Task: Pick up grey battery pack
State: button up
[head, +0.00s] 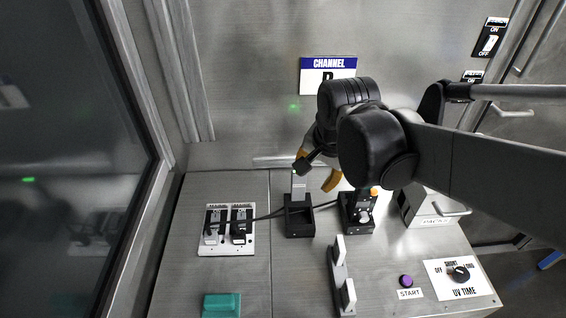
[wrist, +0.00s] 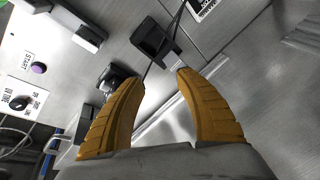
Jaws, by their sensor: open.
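My gripper (head: 318,172) is open, its orange fingers apart and empty above the back of the bench. In the wrist view nothing lies between the fingertips (wrist: 160,78). I cannot identify the grey battery pack with certainty. A small light-grey upright piece (head: 299,187) stands at the back of a black open holder (head: 299,229), just left of and below my gripper; I cannot tell whether it is the pack. The holder also shows beyond the fingertips in the wrist view (wrist: 153,42). My arm hides part of the bench's back right.
A black device (head: 357,222) with a cable stands right of the holder. A white socket plate (head: 228,246) with black plugs lies left. A white two-post stand (head: 341,270), a teal block (head: 222,304), a purple button (head: 406,281) and a handled box (head: 432,207) are on the bench.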

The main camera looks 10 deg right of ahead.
aim_at(299, 183)
jog(key=w+m+g+p, duration=0.1)
jog(key=w+m+p, duration=0.1)
jog(key=w+m, duration=0.1)
jog(key=w+f+m+g+p, duration=0.1)
jog(key=w+m+p, duration=0.1)
jog(key=w+m, duration=0.1)
jog(key=w+m+g+p, duration=0.1)
jog(key=w+m+p, duration=0.1)
jog(key=w+m, duration=0.1)
jog(key=shift+w+a+f+m+g+p, duration=0.1)
jog(key=shift+w+f+m+g+p, duration=0.2)
jog(key=shift+w+f+m+p, duration=0.15)
jog(key=shift+w+f+m, duration=0.1)
jog(key=shift+f+m, duration=0.1)
jog(key=shift+m, duration=0.25)
notch_tip(299, 183, down, 11)
jog(key=b, duration=0.4)
jog(key=shift+w+f, duration=0.15)
grip_shut()
